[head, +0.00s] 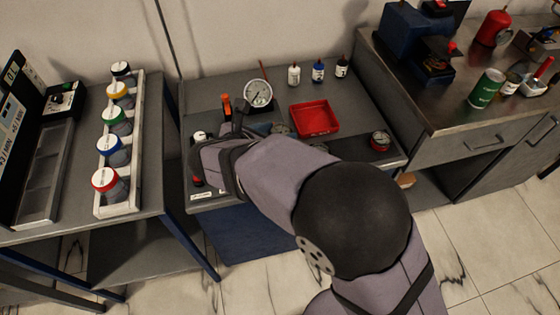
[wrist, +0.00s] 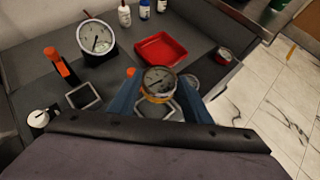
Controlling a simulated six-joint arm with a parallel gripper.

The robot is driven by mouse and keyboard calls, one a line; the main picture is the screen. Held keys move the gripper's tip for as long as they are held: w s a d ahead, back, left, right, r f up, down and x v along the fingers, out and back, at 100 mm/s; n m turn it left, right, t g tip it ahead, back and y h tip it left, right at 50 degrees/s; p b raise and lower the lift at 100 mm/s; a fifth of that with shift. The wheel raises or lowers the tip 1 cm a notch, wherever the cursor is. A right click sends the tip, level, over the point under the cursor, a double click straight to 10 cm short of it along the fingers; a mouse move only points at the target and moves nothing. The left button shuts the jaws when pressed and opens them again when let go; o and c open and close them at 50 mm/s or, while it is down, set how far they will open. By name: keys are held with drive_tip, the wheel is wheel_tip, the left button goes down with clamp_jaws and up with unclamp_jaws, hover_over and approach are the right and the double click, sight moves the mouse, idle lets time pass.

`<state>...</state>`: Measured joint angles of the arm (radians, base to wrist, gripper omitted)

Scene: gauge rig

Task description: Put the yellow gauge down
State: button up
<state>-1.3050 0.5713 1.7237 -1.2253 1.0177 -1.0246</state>
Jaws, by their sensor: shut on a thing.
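The yellow gauge (wrist: 159,82), a round pale dial with a yellow-orange rim, is between the two blue fingers of my gripper (wrist: 158,92) in the wrist view. My gripper is shut on it, dial facing up toward the camera. A pale square frame (wrist: 172,113) shows just below the gauge; I cannot tell whether the gauge touches it. In the head view my arm covers most of the gripper, and I cannot make out the yellow gauge there.
A red tray (head: 314,118) lies just beyond. A large dial gauge (head: 258,93) stands at the back, with several small bottles (head: 318,72) beside it. A red-rimmed gauge (head: 380,140) sits at the right. Another square frame (wrist: 84,96) and an orange-topped post (wrist: 57,62) are left.

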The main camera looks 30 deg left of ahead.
drive_tip(key=shift+f, duration=5.05)
drive_tip(key=shift+f, duration=0.15)
drive_tip(key=o, duration=1.3)
drive_tip(key=shift+c, duration=0.2)
drive_tip(key=shift+s+r, duration=0.4)
drive_tip(key=shift+r, duration=0.05)
drive_tip(key=v, duration=1.1)
